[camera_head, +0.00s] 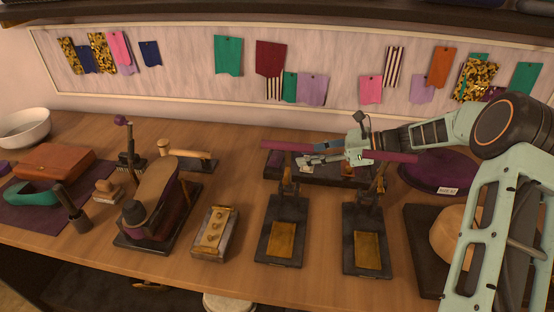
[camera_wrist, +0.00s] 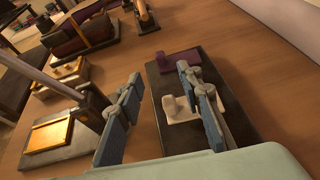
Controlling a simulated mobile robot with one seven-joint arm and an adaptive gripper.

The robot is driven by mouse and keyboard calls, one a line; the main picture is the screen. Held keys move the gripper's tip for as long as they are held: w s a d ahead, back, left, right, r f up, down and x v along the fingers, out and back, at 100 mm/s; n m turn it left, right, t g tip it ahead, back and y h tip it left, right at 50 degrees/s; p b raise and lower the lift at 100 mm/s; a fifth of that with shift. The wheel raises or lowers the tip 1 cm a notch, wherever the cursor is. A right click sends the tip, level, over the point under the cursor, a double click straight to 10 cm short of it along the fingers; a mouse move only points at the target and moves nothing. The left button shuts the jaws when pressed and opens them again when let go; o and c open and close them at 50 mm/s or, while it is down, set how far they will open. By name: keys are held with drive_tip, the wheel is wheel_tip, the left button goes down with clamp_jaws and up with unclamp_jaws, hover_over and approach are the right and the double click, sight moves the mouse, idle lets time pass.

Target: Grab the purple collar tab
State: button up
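A purple piece, which looks like the collar tab (camera_wrist: 178,62), lies at the far end of a long dark tray (camera_wrist: 158,80) in the wrist view. A small pale piece (camera_wrist: 181,114) with a raised knob lies nearer on the same tray. My gripper (camera_wrist: 160,74) is open and empty. Its right finger is over the tray, partly in front of the pale piece, and its left finger is beyond the tray's left edge. In the head view my gripper (camera_head: 318,158) is over the tray (camera_head: 345,181), behind two stands; the purple piece is hard to make out there.
Two dark stands with brass plates, the left (camera_head: 282,241) and the right (camera_head: 368,248), stand in front of the tray, with purple bars on top. A dark purple cushion (camera_head: 440,170) is right of the tray.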

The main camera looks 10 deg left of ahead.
sight(276, 158)
drive_tip(key=x, duration=0.9)
drive_tip(key=shift+w+a+r, duration=0.1)
drive_tip(key=shift+a, duration=0.2)
clamp_jaws()
